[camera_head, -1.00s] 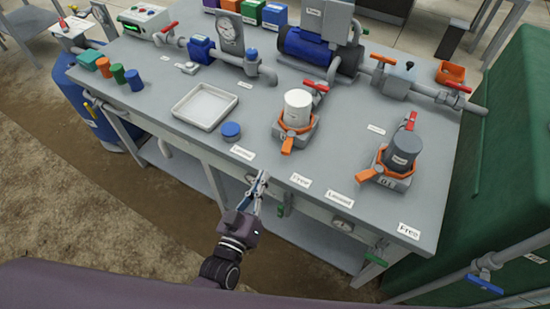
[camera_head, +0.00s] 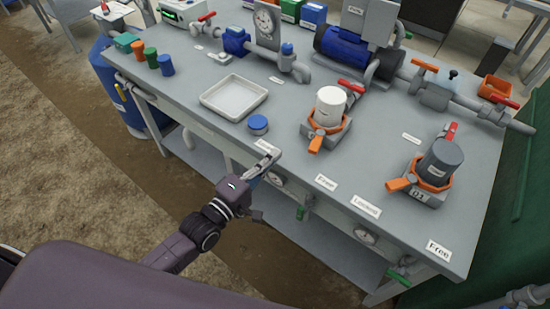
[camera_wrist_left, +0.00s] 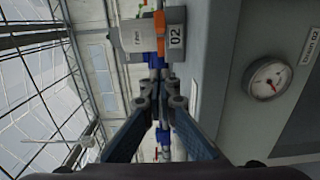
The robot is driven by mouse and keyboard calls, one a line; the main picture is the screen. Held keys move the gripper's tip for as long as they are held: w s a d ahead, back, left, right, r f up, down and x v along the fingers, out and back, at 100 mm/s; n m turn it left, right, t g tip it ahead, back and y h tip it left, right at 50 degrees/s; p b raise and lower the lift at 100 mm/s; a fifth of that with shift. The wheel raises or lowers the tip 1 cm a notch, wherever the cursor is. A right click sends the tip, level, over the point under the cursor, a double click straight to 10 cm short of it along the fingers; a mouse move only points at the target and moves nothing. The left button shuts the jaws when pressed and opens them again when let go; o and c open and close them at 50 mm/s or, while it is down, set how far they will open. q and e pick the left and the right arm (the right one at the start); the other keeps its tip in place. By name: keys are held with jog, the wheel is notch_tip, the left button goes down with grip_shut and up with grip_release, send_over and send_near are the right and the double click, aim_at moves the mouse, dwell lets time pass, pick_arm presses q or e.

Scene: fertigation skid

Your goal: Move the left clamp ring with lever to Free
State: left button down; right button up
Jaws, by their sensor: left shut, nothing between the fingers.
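The left clamp ring (camera_head: 330,128) is an orange band round the foot of a white canister (camera_head: 331,104) on a grey base. Its orange lever (camera_head: 316,144) sticks out toward the front edge. A "Free" label (camera_head: 326,183) lies to the right, near the edge; another label (camera_head: 264,147) lies left, behind my fingers. My left gripper (camera_head: 266,164) is shut and empty at the table's front edge, apart from the lever and to its front left. My right gripper is out of view.
A second clamp ring (camera_head: 434,176) with a dark canister stands to the right. A white tray (camera_head: 233,114) and a blue cap (camera_head: 258,124) lie left of the left clamp. A gauge (camera_wrist_left: 268,80) is on the table's front panel. Pipes and a blue pump (camera_head: 345,50) fill the back.

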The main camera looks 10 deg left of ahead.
pick_arm(q)
jog(key=x, duration=0.7)
jog(key=shift+w+d+r+p, duration=0.1)
jog(key=shift+w+d+p, duration=0.05)
jog(key=shift+w+p, duration=0.15)
jog(key=shift+s+d+p, duration=0.25)
jog(key=shift+d, duration=0.35)
jog(key=shift+s+d+p, duration=0.2)
jog(key=shift+s+d, duration=0.05)
jog(key=shift+d, duration=0.4)
jog(key=shift+s+d, duration=0.15)
jog(key=shift+d, duration=0.5)
